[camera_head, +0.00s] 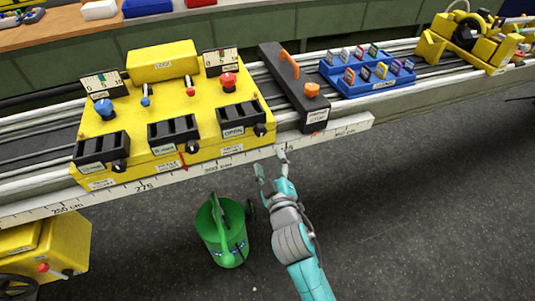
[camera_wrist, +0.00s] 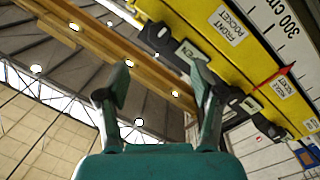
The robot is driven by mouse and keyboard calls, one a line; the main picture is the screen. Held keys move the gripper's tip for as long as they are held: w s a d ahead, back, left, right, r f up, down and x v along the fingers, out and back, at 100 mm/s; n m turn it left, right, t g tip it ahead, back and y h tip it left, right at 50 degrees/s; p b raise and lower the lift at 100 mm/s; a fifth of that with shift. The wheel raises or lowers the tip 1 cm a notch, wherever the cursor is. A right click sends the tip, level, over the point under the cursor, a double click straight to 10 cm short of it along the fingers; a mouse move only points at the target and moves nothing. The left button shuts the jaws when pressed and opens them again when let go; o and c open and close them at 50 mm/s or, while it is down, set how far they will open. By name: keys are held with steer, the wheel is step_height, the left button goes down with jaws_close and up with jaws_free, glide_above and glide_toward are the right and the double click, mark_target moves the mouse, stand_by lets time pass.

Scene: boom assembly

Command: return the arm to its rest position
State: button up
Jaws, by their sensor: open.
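My gripper (camera_head: 270,165) is open and empty in the head view, just in front of the rail's scaled front edge. My teal and grey arm reaches up to it from the bottom of the picture. In the wrist view the two fingers of my gripper (camera_wrist: 160,100) stand apart with nothing between them. The yellow control box (camera_head: 185,85) sits on the rail, up and to the left of my gripper. In the wrist view its yellow front (camera_wrist: 215,25) shows beyond the fingers, with a label reading "front pocket".
A green bin-like container (camera_head: 222,230) stands on the floor left of my arm. The scaled rail edge (camera_head: 345,129) runs close to my fingertips. A dark block with orange handles (camera_head: 295,85) and a blue tray (camera_head: 368,75) sit on the rail. The floor to the right is clear.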

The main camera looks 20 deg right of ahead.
steer(key=shift+s, duration=0.15)
stand_by(0.4)
steer(key=s+f+m+g+y, duration=0.1)
steer(key=s+f, duration=0.4)
steer(key=s, duration=0.5)
steer(key=s+f+m+y, duration=0.1)
steer(key=s+f, duration=0.4)
steer(key=s, duration=0.5)
steer(key=s+r+m+g, duration=0.1)
steer(key=s+r+m, duration=0.1)
steer(key=s, duration=0.8)
steer(key=s+d+r+m, duration=0.1)
steer(key=s+r+m, duration=0.1)
steer(key=s, duration=0.9)
steer(key=shift+s+d+r+g, duration=0.2)
steer(key=shift+d+g, duration=0.1)
steer(key=shift+g, duration=0.1)
